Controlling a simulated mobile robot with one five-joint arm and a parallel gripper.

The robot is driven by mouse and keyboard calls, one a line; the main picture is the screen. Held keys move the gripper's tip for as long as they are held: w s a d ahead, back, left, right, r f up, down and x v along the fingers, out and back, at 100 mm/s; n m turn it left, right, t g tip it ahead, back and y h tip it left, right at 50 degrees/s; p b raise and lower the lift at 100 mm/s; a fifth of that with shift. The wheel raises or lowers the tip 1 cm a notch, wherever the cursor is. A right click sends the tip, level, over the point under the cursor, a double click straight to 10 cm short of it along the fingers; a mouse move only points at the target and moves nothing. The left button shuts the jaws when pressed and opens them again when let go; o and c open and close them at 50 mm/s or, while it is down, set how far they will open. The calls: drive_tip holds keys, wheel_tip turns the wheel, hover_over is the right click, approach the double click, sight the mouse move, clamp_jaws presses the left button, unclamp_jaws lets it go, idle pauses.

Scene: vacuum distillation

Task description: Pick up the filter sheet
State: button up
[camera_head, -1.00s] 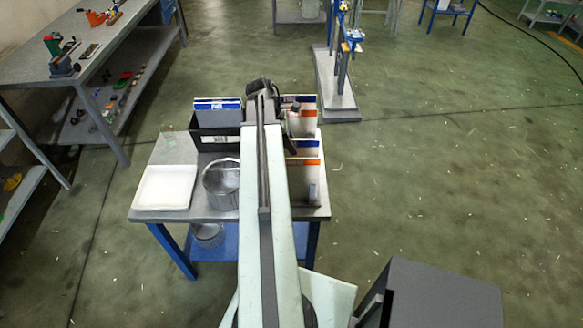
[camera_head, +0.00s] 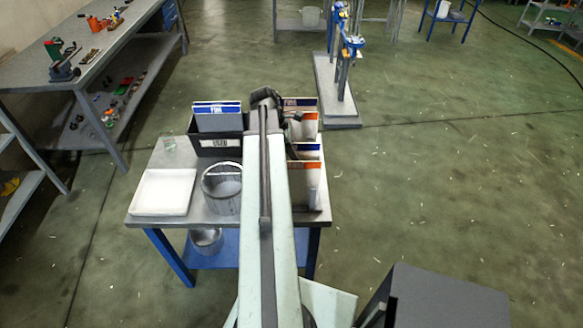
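Upright sheets or packs stand in holders at the back of a small table. On the left, a black box (camera_head: 217,146) holds a pack with a blue top band (camera_head: 217,117). On the right, holders carry packs with an orange band (camera_head: 300,116) and a blue band (camera_head: 306,148). I cannot tell which of these is the filter sheet. A white flat tray (camera_head: 163,192) lies at the left. My gripper (camera_head: 280,122) is at the far end of my arm, over the back of the table between the holders. The arm hides part of them, and the fingers are not clear.
A wire-handled metal pot (camera_head: 222,190) stands beside the white tray. The table (camera_head: 140,219) has a blue lower shelf with another metal pot (camera_head: 206,240). A long workbench (camera_head: 98,60) is at upper left.

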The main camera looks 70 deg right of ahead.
drive_tip(key=shift+c, duration=0.3)
clamp_jaws()
idle(1.1)
